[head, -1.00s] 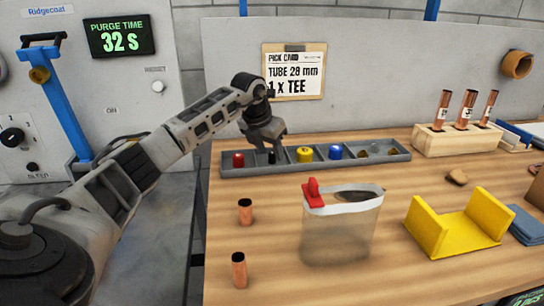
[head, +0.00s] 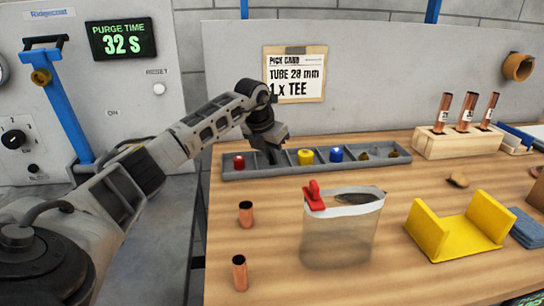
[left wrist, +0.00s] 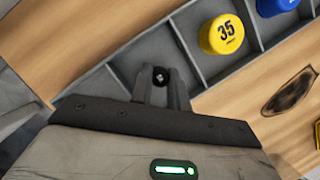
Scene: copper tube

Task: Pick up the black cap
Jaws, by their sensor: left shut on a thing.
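The black cap (left wrist: 160,76) shows in the left wrist view between the two fingers of my left gripper (left wrist: 160,88), which is shut on it. In the head view my left gripper (head: 272,157) is down at the grey compartment tray (head: 240,173), over the compartment between the red cap and the yellow cap. The black cap is hidden behind the fingers there. I cannot tell whether it still touches the tray floor. My right gripper is not in view.
In the tray are a red cap (head: 239,162), a yellow cap (head: 306,156) and a blue cap (head: 336,153). In front stand two copper tubes, (head: 245,214) and (head: 239,272), and a clear bag with a red clip (head: 340,240). A yellow cradle (head: 460,236) and a wooden tube block (head: 459,143) are at right.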

